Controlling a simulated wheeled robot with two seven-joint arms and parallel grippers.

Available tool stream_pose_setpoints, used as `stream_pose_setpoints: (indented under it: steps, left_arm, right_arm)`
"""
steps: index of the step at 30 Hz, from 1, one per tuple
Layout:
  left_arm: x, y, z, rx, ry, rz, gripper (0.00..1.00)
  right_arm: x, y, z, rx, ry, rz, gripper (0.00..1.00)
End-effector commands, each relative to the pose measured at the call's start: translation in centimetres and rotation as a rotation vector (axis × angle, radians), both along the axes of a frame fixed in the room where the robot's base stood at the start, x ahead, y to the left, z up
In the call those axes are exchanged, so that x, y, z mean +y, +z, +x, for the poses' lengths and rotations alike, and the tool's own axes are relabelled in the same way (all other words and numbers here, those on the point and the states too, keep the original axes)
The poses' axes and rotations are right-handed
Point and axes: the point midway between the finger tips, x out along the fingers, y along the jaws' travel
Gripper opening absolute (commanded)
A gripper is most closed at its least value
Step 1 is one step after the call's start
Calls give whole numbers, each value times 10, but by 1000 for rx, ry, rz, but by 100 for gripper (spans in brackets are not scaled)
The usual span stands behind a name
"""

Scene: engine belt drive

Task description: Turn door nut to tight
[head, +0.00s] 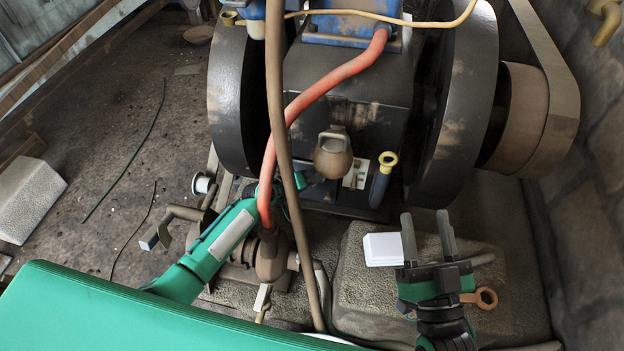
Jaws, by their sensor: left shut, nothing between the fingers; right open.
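I cannot tell for sure which part is the door nut. A bronze rounded fitting (333,158) sits on the engine's lower front, and a brass ring-topped part (387,161) is just right of it. My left gripper (308,180) is shut and empty, below and left of the bronze fitting. It is partly hidden behind the red hose and a brown pipe. My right gripper (428,238) is open and empty, its fingers pointing up toward the engine, well below and right of the brass part. A copper-coloured ring-ended piece (485,298) shows beside its base.
Large dark flywheels (465,100) flank the engine, with a belt (555,90) at right. The red hose (330,80) and brown pipe (277,100) cross in front. A white block (383,249) stands left of my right gripper, on a stone slab (365,300).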

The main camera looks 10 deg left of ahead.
Motion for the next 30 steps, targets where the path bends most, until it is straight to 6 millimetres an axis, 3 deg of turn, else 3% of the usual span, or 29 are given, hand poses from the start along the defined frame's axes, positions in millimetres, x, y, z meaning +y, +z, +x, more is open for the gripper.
stream_pose_setpoints:
  steps: [3, 20, 30]
  left_arm:
    - [-1, 2, 0, 1, 0, 18, 0]
    - [-3, 2, 0, 1, -1, 65, 0]
    - [-5, 3, 0, 1, -1, 103, 0]
  right_arm:
    - [5, -14, -1, 84, 15, -20, 50]
    - [16, -54, -9, 285, 53, -69, 50]
    - [25, -88, -23, 465, 89, -113, 50]
